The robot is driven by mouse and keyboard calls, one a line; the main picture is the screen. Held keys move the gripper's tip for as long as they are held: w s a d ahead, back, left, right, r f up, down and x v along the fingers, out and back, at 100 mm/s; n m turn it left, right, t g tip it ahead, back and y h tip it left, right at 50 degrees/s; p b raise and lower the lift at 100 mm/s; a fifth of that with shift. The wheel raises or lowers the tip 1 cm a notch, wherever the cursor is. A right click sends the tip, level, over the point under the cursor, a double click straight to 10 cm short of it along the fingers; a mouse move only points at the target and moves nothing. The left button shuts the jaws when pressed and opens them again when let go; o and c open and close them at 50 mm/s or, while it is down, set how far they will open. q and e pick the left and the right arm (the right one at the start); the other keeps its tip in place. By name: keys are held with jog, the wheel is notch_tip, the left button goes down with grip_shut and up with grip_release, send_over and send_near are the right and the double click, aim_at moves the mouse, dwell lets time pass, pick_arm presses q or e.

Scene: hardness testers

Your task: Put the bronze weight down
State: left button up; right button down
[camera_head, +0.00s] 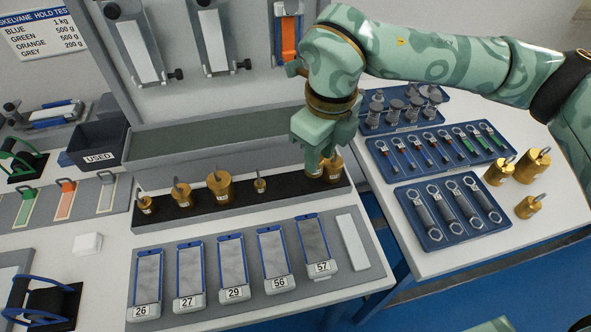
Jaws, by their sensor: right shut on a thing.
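My right gripper (319,162) points down over the right end of a black weight rack (285,203), shut on a bronze weight (332,172). The gripper hides the top of this weight. It is at the rack, but I cannot tell whether it rests on it or is just above. Another bronze weight shows partly beside the fingers. Several bronze weights of different sizes (220,188) with hooks stand along the rack to the left. More bronze weights (532,166) stand on the right table. My left gripper is not in view.
In front of the rack, a grey tray holds several numbered blue-framed plates (202,275). Blue trays (438,150) with hooked tools and grey parts lie on the right table. A dark bin marked USED (97,146) stands at left. A sign (38,33) lists colours and masses.

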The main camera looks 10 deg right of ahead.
jog(key=w+f, duration=0.1)
jog(key=f, duration=0.1)
jog(key=w+a+f+b, duration=0.1)
jog(key=w, duration=0.1)
jog(key=w+a+f+b, duration=0.1)
jog(key=f, duration=0.1)
jog(key=shift+w+f, duration=0.3)
jog(key=shift+f, duration=0.05)
jog(key=f, duration=0.1)
jog(key=f+b, duration=0.1)
jog(key=f, duration=0.2)
jog(key=shift+w+b, duration=0.3)
jog(key=shift+b, duration=0.1)
jog(key=shift+r, duration=0.2)
jog(key=c, duration=1.1)
grip_release()
jog(key=shift+f, duration=0.15)
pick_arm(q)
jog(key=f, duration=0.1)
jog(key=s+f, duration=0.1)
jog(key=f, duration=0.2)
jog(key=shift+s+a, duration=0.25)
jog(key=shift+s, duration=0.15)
pick_arm(e)
jog(key=shift+o, duration=0.2)
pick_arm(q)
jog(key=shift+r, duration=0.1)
